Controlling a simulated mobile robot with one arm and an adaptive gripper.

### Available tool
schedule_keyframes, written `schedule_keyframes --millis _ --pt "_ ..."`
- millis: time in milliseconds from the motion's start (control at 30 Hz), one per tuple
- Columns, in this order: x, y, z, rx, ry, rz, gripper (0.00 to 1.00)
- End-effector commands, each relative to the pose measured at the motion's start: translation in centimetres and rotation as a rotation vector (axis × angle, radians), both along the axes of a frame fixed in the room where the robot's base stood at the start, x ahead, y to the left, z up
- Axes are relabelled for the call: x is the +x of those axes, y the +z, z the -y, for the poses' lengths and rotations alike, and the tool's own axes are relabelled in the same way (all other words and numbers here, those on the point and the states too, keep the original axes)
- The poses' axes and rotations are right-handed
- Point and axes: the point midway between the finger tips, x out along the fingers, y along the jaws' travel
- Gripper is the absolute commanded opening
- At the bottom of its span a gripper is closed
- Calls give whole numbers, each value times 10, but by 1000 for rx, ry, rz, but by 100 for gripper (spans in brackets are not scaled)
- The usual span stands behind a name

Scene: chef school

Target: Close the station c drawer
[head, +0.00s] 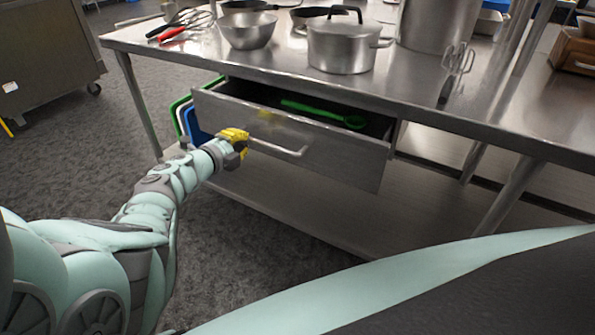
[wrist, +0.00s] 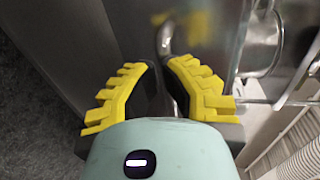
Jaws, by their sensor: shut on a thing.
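The drawer (head: 330,150) under the steel table is pulled open, and a green utensil (head: 325,112) lies inside it. A bar handle (head: 285,150) runs across its front. My gripper (head: 240,141), with yellow fingertips, is at the left end of this handle, close to the drawer front. In the wrist view my gripper (wrist: 162,92) is shut on the handle (wrist: 166,42), which passes between its two yellow fingers. The exact contact is partly hidden by the fingers.
The steel table (head: 450,105) bears a pot (head: 342,45), a bowl (head: 247,32), a whisk (head: 455,65) and red-handled tools (head: 180,32). A lower shelf (head: 330,215) lies below the drawer. Green and blue trays (head: 190,122) stand behind it at left.

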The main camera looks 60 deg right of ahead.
Motion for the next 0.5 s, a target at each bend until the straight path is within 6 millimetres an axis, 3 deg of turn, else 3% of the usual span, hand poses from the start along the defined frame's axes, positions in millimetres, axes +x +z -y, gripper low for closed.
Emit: schedule_keyframes --millis 200,500 --pt "-2 -4 34 -2 -4 0 0" --pt "0 -4 61 0 -3 0 0"
